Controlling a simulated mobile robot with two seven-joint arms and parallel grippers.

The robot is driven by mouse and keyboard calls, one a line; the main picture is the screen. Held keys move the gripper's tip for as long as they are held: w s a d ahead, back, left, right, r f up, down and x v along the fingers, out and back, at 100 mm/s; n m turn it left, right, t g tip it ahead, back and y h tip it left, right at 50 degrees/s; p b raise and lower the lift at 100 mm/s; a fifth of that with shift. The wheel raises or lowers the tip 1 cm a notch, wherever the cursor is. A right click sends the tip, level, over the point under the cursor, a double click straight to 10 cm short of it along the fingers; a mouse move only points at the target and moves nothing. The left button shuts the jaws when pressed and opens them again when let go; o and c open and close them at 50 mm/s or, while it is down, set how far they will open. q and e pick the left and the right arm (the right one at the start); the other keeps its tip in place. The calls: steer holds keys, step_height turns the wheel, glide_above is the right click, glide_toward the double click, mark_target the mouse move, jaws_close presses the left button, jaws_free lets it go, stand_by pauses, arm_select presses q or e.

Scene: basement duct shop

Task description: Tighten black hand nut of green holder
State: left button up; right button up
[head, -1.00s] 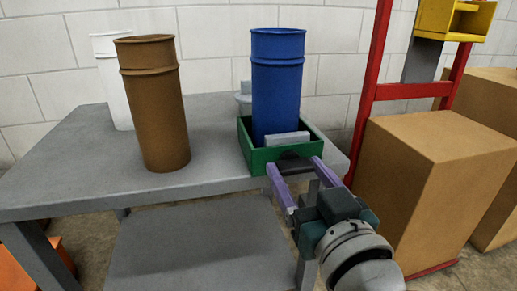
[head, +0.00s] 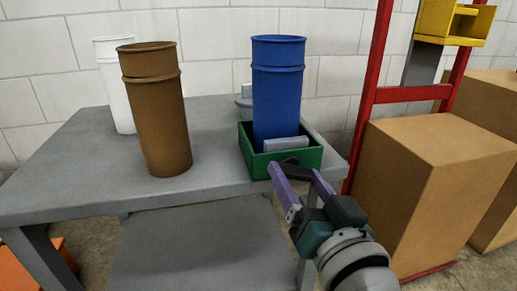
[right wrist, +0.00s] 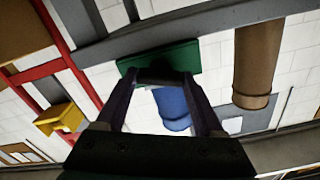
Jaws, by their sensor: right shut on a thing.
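The green holder (head: 308,158) is an open box at the right front of the grey workbench (head: 80,180). A blue pipe (head: 277,95) stands upright in it, with a grey block (head: 282,144) in front of the pipe. The black hand nut (head: 297,170) is at the holder's front side. My right gripper (head: 296,172) is shut on the nut, with one purple finger on each side. The right wrist view shows the nut (right wrist: 160,76) between the fingertips, against the green holder (right wrist: 185,57). My left gripper is not in view.
A brown pipe (head: 155,110) and a white pipe (head: 117,90) stand on the bench to the left. A red rack (head: 375,95) with a yellow bin (head: 455,22) and cardboard boxes (head: 430,190) stand close on the right. The bench's front middle is clear.

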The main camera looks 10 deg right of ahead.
steer(key=m, duration=0.2)
steer(key=shift+m, duration=0.4)
steer(key=m, duration=0.3)
steer(key=shift+m, duration=0.3)
steer(key=m, duration=0.3)
steer(key=shift+m, duration=2.1)
steer(key=o, duration=1.4)
